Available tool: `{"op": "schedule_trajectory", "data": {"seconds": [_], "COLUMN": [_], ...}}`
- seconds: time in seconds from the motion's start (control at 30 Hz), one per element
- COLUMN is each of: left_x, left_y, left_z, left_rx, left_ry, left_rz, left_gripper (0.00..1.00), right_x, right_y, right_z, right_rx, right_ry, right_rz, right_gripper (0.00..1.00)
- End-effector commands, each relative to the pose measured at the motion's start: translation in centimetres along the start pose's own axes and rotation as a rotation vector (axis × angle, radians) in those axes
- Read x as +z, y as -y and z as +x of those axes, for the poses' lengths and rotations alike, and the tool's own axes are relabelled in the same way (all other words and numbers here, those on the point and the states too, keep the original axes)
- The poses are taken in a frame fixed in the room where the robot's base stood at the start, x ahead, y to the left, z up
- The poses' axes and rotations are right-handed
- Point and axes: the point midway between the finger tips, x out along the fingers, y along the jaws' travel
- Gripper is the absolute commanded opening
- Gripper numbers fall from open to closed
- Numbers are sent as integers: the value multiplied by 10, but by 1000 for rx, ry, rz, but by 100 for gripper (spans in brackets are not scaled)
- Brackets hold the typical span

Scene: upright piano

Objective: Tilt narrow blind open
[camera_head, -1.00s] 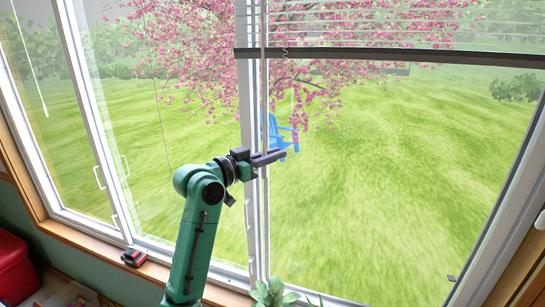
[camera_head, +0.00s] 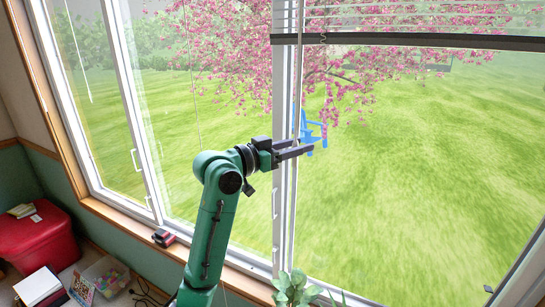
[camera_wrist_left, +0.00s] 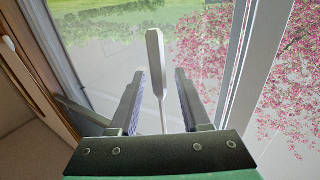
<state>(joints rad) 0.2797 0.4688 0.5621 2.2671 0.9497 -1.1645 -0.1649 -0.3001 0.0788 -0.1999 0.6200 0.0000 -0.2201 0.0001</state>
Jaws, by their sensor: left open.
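My left gripper (camera_head: 304,146) is open in front of the white window post (camera_head: 281,210) in the head view. In the left wrist view, a pale wand (camera_wrist_left: 156,60) stands between its two open fingers (camera_wrist_left: 160,85), with a gap on each side. The wand's thick part is toward the top of that picture, its thin part runs down toward the palm. A thin white wand (camera_head: 77,50) hangs before the left pane, and a cord (camera_head: 190,75) hangs farther right. The wide blind's dark bottom rail (camera_head: 420,42) is at the top right. I cannot make out the narrow blind's slats. My right gripper is out of view.
A wooden sill (camera_head: 250,285) runs below the window, with a small red-black object (camera_head: 163,238) and a plant (camera_head: 295,288) by it. A red box (camera_head: 40,240), books and a bin are at lower left. A blue chair (camera_head: 308,130) stands outside.

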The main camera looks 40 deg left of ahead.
Motion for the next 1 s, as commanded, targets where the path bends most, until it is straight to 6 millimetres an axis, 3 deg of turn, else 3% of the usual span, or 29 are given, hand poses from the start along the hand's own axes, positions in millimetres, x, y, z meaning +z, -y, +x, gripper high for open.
{"op": "schedule_trajectory", "data": {"seconds": [0.03, 0.2, 0.43, 0.57, 1.0], "left_x": [7, 8, 3, 1, 0], "left_y": [0, 0, 0, 0, 0], "left_z": [-12, -57, -108, -118, -118], "left_rx": [-2, -3, -2, -1, 0], "left_ry": [-1, -2, -3, -2, -1], "left_rz": [4, 5, 2, 2, 1], "left_gripper": [47, 47, 47, 47, 47], "right_x": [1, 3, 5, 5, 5], "right_y": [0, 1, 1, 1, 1], "right_z": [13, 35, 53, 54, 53], "right_rx": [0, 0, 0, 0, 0], "right_ry": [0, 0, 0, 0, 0], "right_rz": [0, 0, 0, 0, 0], "right_gripper": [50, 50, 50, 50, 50]}}
